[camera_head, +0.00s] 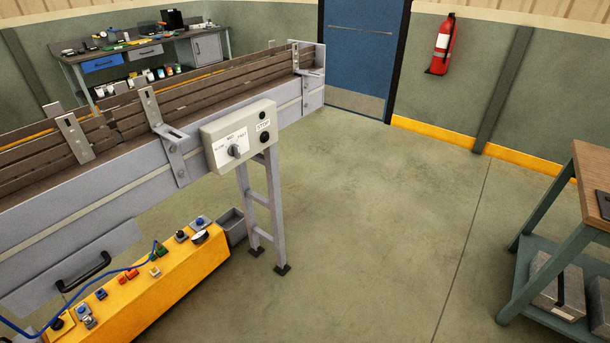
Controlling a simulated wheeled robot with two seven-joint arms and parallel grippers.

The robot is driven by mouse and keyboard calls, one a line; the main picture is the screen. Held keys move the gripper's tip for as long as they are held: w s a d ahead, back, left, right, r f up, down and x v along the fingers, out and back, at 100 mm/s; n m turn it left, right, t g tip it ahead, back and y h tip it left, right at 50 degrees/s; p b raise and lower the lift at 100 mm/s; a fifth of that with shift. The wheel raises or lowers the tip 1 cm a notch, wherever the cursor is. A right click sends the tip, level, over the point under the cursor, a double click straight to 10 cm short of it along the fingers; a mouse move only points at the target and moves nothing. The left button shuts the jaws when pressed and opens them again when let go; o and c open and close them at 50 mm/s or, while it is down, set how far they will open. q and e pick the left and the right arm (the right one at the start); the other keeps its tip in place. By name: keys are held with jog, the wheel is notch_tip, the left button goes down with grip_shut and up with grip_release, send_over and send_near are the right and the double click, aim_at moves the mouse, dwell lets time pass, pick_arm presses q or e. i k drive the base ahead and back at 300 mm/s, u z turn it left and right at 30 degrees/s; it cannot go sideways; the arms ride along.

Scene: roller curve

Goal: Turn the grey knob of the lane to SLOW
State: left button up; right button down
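The grey knob (235,151) sits on the left part of a light control box (241,133) fixed to the side of the conveyor lane (95,187). A white label around the knob reads SLOW at left, a middle word too small to be sure of, and FAST at right. The knob's pointer direction is too small to tell. To the knob's right are a STOP label (263,125) and a dark round button (265,138). Neither of my grippers is in view, and nothing touches the knob.
A yellow box (180,276) with buttons and a blue cable stands below the lane. A grey bin (233,228) is beside the lane's leg (277,205). A workbench (575,225) stands at right. The floor (390,220) between is clear.

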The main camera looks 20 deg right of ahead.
aim_at(236, 151)
jog(key=z, duration=0.15)
jog(key=k, duration=0.45)
jog(key=z, duration=1.3)
jog(key=i, duration=1.25)
jog(key=u, duration=0.4)
